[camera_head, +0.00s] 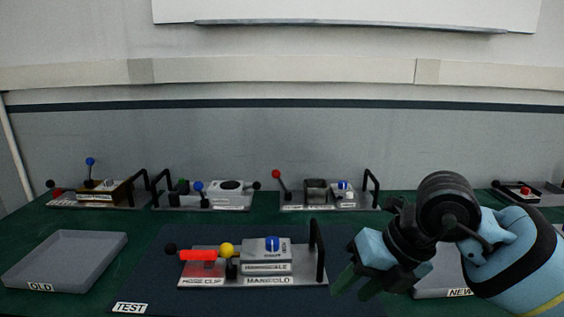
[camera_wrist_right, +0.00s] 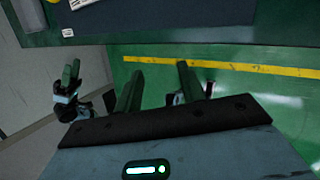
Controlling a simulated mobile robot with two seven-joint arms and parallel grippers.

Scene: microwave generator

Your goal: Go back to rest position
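My right gripper (camera_head: 352,284) is in the head view, to the right of the manifold module and in front of the right tray. Its two green fingers stand apart with nothing between them. In the right wrist view the fingers of this gripper (camera_wrist_right: 158,82) are also apart and empty, above the green floor by the table edge. My left gripper (camera_wrist_right: 70,72) shows small at the left of the right wrist view, with its green fingers close to each other; whether they touch is unclear. It is not in the head view.
The manifold module (camera_head: 262,281) stands on the dark mat (camera_head: 190,300) marked TEST. A grey tray (camera_head: 65,262) marked OLD is at left, empty; a tray (camera_head: 430,287) marked NEW is partly hidden by my right arm. Several modules with levers line the table's back.

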